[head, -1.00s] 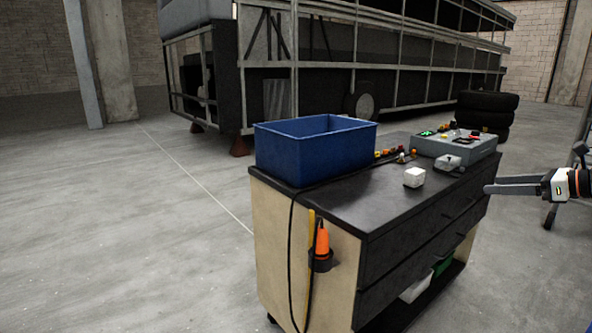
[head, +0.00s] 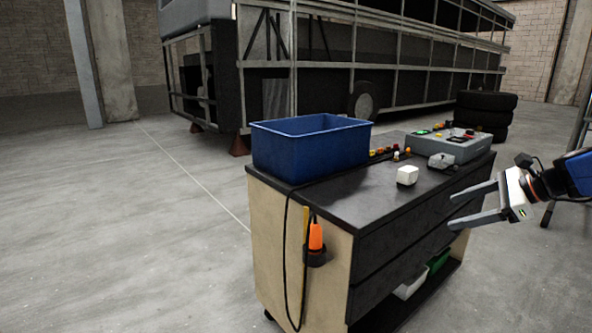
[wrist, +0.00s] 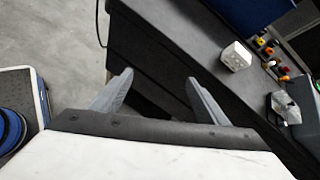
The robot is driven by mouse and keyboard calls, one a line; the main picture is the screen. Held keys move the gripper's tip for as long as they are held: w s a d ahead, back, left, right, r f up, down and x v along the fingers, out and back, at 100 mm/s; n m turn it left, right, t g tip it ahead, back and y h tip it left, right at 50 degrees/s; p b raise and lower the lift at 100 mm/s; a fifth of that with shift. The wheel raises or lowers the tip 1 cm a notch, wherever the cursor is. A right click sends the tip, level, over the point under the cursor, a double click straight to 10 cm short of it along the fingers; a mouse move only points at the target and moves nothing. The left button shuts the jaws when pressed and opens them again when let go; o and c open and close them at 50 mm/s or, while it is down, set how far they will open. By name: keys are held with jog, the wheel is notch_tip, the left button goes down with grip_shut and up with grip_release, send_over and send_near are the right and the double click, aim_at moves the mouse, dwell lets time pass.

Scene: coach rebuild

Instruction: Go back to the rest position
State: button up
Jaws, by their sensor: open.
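My gripper (head: 452,211) is open and empty at the right of the head view. Its two grey fingers point left, in front of the drawer side of the dark-topped cart (head: 345,205). In the wrist view, my gripper (wrist: 158,90) shows its fingers spread apart with nothing between them, close to the cart's dark drawer front (wrist: 150,62). A white block (head: 407,175) stands on the cart top; it also shows in the wrist view (wrist: 235,56), beyond the right finger and apart from it.
On the cart stand a blue bin (head: 312,150), a grey control box (head: 450,145), a small grey device (head: 441,161) and several coloured small parts (head: 388,152). An orange tool (head: 316,237) hangs at the cart's end. Stacked tires (head: 486,112) stand behind. The floor at left is clear.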

jog(key=s+a+f+n+g+h, duration=0.3)
jog(key=s+a+f+n, duration=0.3)
jog(key=s+a+n, duration=0.5)
jog(key=s+f+n+h, duration=0.2)
jog(key=s+f+n, duration=0.2)
jog(key=s, duration=0.3)
jog(key=s+a+f+n+h, duration=0.1)
jog(key=s+f+n+h, duration=0.1)
jog(key=s+n, duration=0.5)
jog(key=shift+s+a+f+t+h, duration=0.3)
jog(key=shift+f+h, duration=0.1)
jog(key=shift+f, duration=0.5)
